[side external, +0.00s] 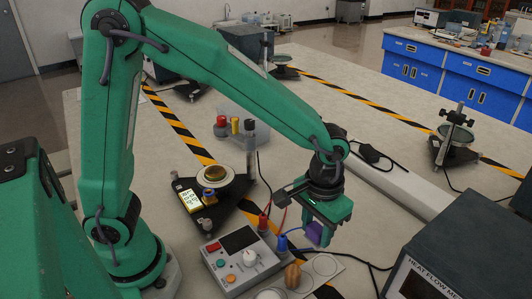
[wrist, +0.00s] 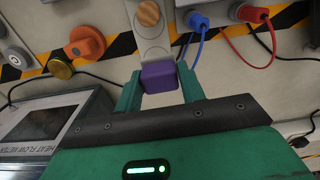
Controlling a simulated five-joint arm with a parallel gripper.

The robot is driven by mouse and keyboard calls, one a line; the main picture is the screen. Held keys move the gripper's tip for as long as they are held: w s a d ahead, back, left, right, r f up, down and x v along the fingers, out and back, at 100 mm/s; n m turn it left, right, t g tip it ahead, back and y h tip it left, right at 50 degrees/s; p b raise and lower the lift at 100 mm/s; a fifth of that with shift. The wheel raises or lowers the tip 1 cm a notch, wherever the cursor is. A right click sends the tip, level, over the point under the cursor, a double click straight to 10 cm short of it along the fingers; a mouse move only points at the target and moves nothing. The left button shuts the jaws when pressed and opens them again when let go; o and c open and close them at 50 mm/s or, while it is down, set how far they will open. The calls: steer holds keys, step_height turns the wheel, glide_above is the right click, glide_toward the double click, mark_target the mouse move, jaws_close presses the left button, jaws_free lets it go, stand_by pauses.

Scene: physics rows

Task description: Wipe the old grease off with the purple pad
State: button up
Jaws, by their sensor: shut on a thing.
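The purple pad (side external: 315,234) is in my gripper (side external: 318,228), which hangs over the bench at the right of the white control box. In the wrist view the pad (wrist: 158,77) sits between the two green fingers of my gripper (wrist: 159,88), which are shut on it. Below the pad is a pale strip (wrist: 155,45) with round spots; whether the pad touches it I cannot tell. No grease can be made out for certain. A brown-amber disc (side external: 215,174) lies on a white round plate on a black stand, left of my gripper.
The control box (side external: 240,259) stands near the front, with red and blue plugs (side external: 282,242) and leads beside my gripper. A wooden knob (side external: 292,275) stands on the strip. A dark heat flow meter (side external: 445,265) is at the right.

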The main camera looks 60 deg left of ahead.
steer(key=w+a+r+n, duration=0.2)
steer(key=a, duration=0.8)
steer(key=n, duration=0.7)
glide_toward(214, 169)
steer(key=shift+s+a+r, duration=0.15)
steer(key=shift+a+r, duration=0.8)
steer(key=shift+a, duration=0.05)
steer(key=shift+f, duration=0.1)
steer(key=shift+f, duration=3.85)
steer(key=shift+d+f, duration=0.15)
steer(key=shift+d, duration=0.95)
steer(key=shift+c, duration=0.3)
steer(key=shift+d, duration=1.95)
steer(key=shift+a, duration=3.15)
step_height(214, 169, up, 8)
